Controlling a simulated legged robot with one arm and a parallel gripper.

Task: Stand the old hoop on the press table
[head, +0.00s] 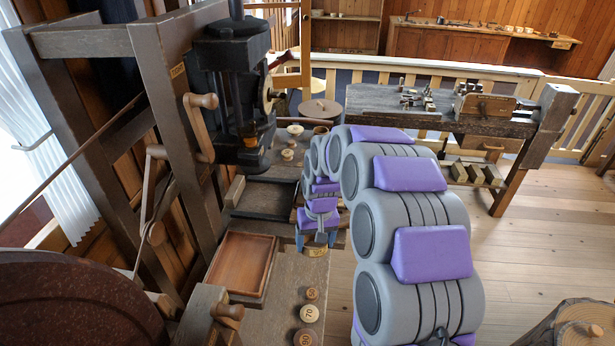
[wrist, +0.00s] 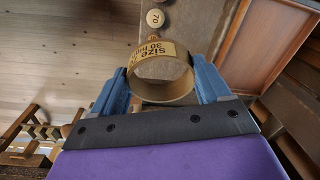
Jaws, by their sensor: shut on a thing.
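The old hoop (wrist: 152,53) is a tan ring with a label reading "Size 30" in the wrist view. My gripper (wrist: 160,72) is shut on it, with a blue finger against each side. In the head view the gripper (head: 317,241) is by the right edge of the press table (head: 268,318), and only a small yellowish part of the hoop (head: 316,252) shows below the fingers. The table also shows behind the hoop in the wrist view (wrist: 195,22). I cannot tell whether the hoop touches the table.
A reddish wooden tray (head: 240,263) lies on the table left of my gripper. Several numbered round discs (head: 309,313) lie near the front edge. The dark press (head: 235,85) stands behind. A workbench (head: 450,115) is at the back right. Bare tabletop shows between tray and discs.

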